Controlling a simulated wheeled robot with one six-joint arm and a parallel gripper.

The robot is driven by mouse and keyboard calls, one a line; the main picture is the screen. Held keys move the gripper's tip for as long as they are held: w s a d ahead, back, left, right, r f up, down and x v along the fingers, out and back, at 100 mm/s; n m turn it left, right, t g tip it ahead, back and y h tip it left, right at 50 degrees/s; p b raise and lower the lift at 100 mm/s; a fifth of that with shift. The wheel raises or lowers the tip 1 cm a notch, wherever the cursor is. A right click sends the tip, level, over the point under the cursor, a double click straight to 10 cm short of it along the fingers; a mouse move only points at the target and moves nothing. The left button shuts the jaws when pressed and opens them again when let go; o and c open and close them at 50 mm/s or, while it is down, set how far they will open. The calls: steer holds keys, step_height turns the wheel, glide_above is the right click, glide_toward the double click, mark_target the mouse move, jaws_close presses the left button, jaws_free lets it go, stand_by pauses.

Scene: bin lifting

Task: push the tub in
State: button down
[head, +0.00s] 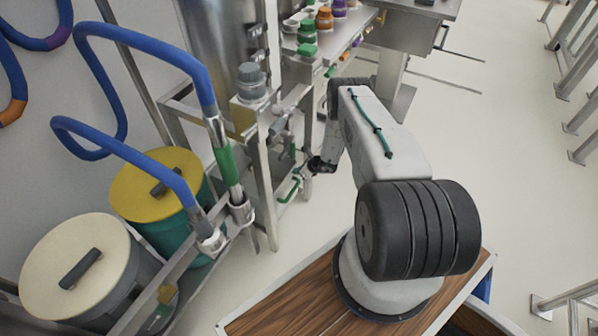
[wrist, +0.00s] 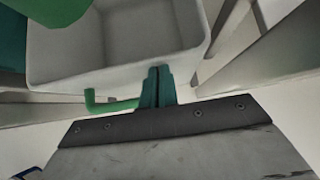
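The tub is a pale grey open-topped box (wrist: 118,77), and its inside looks empty. It fills the upper left of the wrist view, with a green bar handle (wrist: 112,104) along its near side. In the head view the green handle (head: 289,190) shows low at the side of the metal frame; the tub itself is mostly hidden there. My gripper's teal fingers (wrist: 157,86) are together with only a thin seam between them, at the tub's near wall. The handle runs up to their left side; I cannot tell if they touch it. My gripper (head: 311,170) also shows in the head view.
A metal frame (head: 262,180) with posts stands around the tub's place. Blue hoses (head: 150,45) and lidded drums, one yellow-topped (head: 150,178) and one cream-topped (head: 60,262), stand left. A bench with coloured jars (head: 324,20) is behind.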

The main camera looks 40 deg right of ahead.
steer(key=s+d+f+v, duration=0.1)
steer(key=s+f+v, duration=0.1)
steer(key=v, duration=1)
steer(key=shift+s+r, duration=0.2)
steer(key=shift+r, duration=0.05)
steer(key=shift+d, duration=0.1)
